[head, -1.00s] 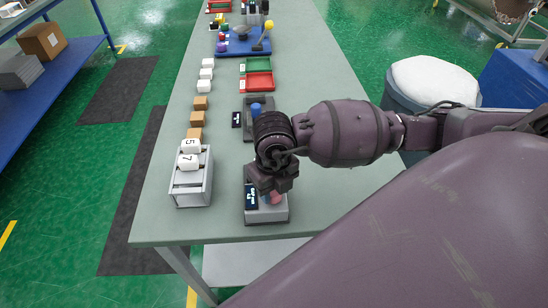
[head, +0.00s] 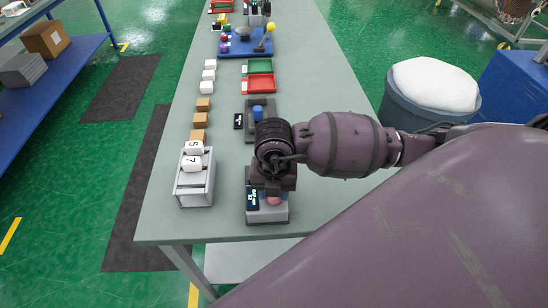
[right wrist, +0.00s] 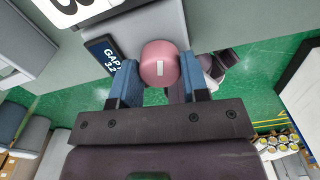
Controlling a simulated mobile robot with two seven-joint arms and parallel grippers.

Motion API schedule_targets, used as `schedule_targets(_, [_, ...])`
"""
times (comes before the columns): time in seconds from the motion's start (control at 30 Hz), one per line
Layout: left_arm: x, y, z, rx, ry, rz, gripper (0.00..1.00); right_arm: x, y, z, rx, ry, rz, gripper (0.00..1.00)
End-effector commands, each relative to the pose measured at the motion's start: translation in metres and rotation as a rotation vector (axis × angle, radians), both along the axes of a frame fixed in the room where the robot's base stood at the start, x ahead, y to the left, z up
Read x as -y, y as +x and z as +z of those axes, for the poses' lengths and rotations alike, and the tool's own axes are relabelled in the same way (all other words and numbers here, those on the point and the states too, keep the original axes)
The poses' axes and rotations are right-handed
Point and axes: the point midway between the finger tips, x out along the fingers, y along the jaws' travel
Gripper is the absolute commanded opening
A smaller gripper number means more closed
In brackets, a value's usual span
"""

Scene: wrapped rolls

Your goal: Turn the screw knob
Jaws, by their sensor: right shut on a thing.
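The pink round screw knob (right wrist: 160,64) with a short pale mark on its face sits on a light grey block (head: 267,216) near the front end of the table. It also shows partly under my gripper in the head view (head: 273,201). A small dark display (right wrist: 102,55) beside the knob reads "GAP" and a number I cannot read surely. My right gripper (right wrist: 158,68) is shut on the knob, with a blue-padded finger on each side. In the head view the right gripper (head: 271,188) hides part of the block. My left gripper is not in view.
A grey stand with white numbered blocks (head: 194,180) stands left of the knob's block. A grey fixture with a blue knob (head: 258,112) lies behind my right wrist. Brown and white cubes line the table's left side. The table's right side is mostly clear.

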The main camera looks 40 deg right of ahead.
Motion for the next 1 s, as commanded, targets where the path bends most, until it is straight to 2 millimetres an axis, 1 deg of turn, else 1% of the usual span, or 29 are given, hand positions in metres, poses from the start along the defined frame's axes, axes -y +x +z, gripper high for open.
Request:
schedule_targets(0.43, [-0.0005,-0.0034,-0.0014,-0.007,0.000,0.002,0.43,0.0005,0.0013,0.0012,0.004,-0.001,-0.011,0.18])
schedule_targets(0.47, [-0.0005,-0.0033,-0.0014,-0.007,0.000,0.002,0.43,0.0004,0.0013,0.0012,0.004,-0.001,-0.011,0.43])
schedule_targets(0.6, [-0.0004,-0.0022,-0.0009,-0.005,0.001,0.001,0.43,0.0004,0.0010,0.0009,0.003,-0.001,-0.010,0.65])
schedule_targets(0.63, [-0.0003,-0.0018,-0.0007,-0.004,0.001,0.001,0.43,0.0003,0.0009,0.0008,0.003,-0.001,-0.010,0.67])
schedule_targets(0.87, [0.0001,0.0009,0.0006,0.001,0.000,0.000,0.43,0.0001,0.0004,0.0005,0.001,0.000,-0.009,0.67])
schedule_targets(1.0, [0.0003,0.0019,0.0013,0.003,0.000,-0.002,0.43,0.0000,0.0008,0.0066,0.002,0.001,-0.010,0.67])
